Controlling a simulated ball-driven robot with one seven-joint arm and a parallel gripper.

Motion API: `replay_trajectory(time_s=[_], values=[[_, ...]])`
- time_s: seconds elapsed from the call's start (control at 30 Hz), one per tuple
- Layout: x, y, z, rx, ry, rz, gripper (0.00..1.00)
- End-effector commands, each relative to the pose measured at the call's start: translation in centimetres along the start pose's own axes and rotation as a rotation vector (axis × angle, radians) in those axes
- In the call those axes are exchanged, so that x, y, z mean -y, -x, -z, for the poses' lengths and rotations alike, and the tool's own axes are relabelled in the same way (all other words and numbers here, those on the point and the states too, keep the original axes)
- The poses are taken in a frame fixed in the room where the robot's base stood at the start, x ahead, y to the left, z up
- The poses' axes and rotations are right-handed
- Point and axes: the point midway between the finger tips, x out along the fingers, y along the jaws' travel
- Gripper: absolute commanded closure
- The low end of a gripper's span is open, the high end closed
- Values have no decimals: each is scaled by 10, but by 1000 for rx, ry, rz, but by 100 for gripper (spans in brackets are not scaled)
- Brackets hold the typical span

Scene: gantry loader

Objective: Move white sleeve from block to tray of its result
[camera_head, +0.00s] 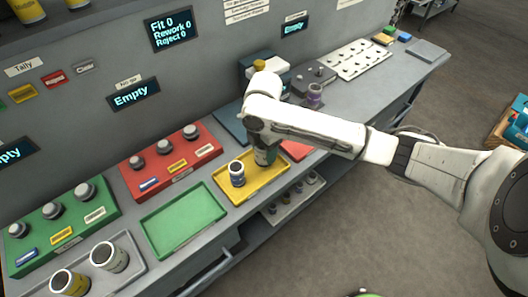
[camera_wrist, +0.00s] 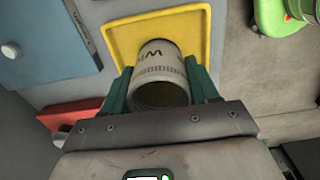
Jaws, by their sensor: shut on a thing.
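My gripper (camera_head: 265,157) points down over the yellow tray (camera_head: 276,185). In the wrist view its green fingers (camera_wrist: 160,92) are shut on a white sleeve (camera_wrist: 160,62) with dark lettering, its open end facing the camera. In the head view a finger mostly hides this sleeve. The yellow tray (camera_wrist: 118,38) lies below it; I cannot tell whether the sleeve touches the tray. Another pale sleeve with a dark band (camera_head: 237,174) stands upright in the yellow tray, left of my gripper. A green tray (camera_head: 185,218) is empty. A red tray (camera_head: 297,150) is partly hidden by my arm.
A red box with knobs (camera_head: 170,160) and a green box with knobs (camera_head: 60,225) stand behind the trays. A grey tray (camera_head: 130,275) holds two sleeves. The display (camera_head: 171,28) reads Fit 0, Rework 0, Reject 0.

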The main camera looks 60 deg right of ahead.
Motion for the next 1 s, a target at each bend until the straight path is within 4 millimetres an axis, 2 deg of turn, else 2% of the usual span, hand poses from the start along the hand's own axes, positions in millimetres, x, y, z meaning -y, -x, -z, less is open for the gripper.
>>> replay_trajectory(time_s=[0.17, 0.57, 0.6, 0.83, 1.0], values=[[1, -19, 0, 1, 1, 0, 89], [1, -24, 1, -1, 1, 0, 89], [1, -24, 1, -1, 1, 1, 38], [1, -23, 1, -1, 1, 1, 16], [1, -23, 1, -1, 1, 1, 15]])
